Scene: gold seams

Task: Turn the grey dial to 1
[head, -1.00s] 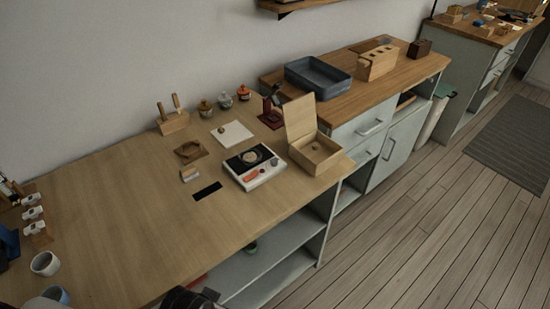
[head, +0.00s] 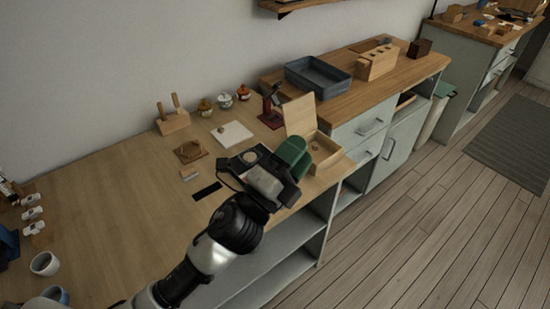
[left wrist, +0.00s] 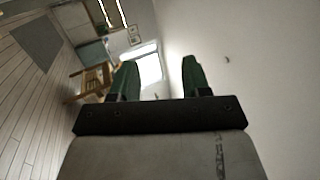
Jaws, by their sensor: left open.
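The left wrist view shows the two green fingers apart (left wrist: 157,65), facing the wall and room, with no dial in sight. My right gripper is not in view.
A white square plate (head: 232,134) and small lidded jars (head: 225,101) are behind. The left part of the table (head: 110,205) is mostly clear.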

